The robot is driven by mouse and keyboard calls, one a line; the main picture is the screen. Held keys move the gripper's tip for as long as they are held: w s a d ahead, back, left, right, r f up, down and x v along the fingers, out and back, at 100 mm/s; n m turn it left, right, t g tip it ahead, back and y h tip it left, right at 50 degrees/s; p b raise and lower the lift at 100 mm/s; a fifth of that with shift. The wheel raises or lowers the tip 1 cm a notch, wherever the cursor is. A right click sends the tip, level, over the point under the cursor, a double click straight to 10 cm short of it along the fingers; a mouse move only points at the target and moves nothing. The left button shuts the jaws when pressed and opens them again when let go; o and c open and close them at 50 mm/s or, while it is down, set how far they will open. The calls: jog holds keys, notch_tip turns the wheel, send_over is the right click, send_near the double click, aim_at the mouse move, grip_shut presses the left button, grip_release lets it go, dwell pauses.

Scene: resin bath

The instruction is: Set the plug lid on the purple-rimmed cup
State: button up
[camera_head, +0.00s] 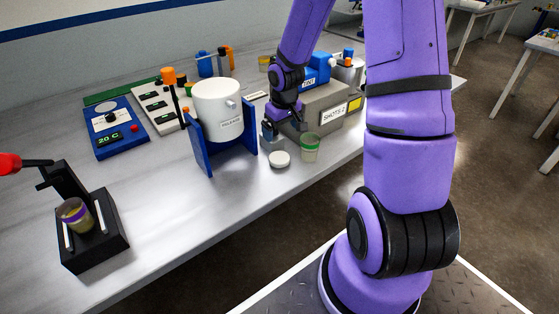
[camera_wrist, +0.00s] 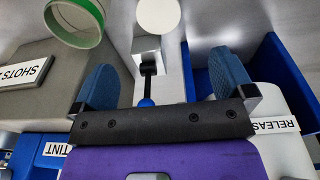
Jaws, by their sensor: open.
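The purple-rimmed cup (camera_head: 73,213) holds yellowish contents and sits in a black stand (camera_head: 108,248) at the front left. A flat white disc, seemingly the plug lid (camera_head: 279,159), lies near the table's front edge; it also shows at the top of the wrist view (camera_wrist: 158,14). My gripper (camera_head: 284,128) is open and empty, far right of the cup and just behind the disc. In the wrist view, its two blue fingers (camera_wrist: 165,72) are spread, with the disc beyond the tips. The disc's underside is hidden.
A green-rimmed cup (camera_head: 310,148) stands right of the disc. A white pot (camera_head: 217,108) in a blue frame (camera_head: 200,150) stands left of my gripper. A grey SHOTS box (camera_head: 325,112) is behind. A black rod with a blue ball (camera_wrist: 147,100) shows between my fingers.

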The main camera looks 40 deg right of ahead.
send_over(279, 157)
jog(key=s, duration=0.1)
jog(key=f, duration=0.8)
jog(key=shift+s+a, duration=0.15)
jog(key=shift+s, duration=0.05)
jog(key=shift+w+f, duration=0.25)
jog(key=shift+f, duration=1.05)
jog(key=shift+w+f, duration=0.25)
jog(key=shift+f, duration=1)
jog(key=c, duration=1)
